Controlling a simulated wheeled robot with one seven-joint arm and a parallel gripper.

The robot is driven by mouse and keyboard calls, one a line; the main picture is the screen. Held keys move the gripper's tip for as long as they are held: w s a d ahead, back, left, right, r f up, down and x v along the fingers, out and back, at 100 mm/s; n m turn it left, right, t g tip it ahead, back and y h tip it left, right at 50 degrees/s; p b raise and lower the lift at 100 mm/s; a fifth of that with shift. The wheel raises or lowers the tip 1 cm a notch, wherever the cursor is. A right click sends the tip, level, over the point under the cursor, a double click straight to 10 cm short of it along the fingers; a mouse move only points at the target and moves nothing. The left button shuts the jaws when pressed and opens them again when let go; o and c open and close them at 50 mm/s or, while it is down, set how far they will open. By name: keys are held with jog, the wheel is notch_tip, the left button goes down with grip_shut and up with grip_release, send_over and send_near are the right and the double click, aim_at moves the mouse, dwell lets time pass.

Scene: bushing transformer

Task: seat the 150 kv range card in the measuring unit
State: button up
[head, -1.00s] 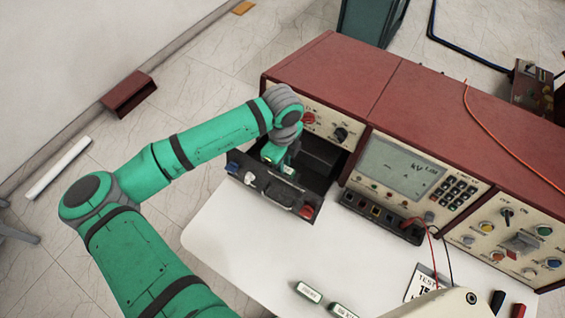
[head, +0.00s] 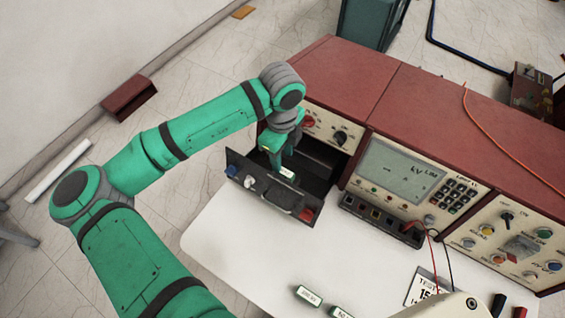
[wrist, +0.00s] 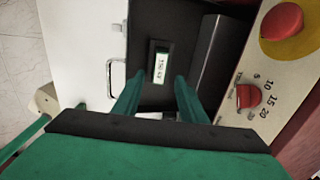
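The 150 kV range card (wrist: 161,68), dark green with a white label, stands in the dark bay of the measuring unit's open drawer. In the head view the card (head: 287,174) shows just below my gripper (head: 277,157). In the wrist view my gripper's two green fingers (wrist: 158,85) are spread apart with nothing between them, and the card lies beyond their tips. The drawer (head: 272,190) is pulled out from the red-topped measuring unit (head: 335,75). How deep the card sits in its slot cannot be told.
Two other green cards (head: 308,295) lie on the white table (head: 240,255) at the front. A keypad panel with a display (head: 400,168) and a knob panel stand to the right. Red and black leads hang there. The table left of the front cards is clear.

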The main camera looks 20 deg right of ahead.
jog(key=shift+r, duration=2.75)
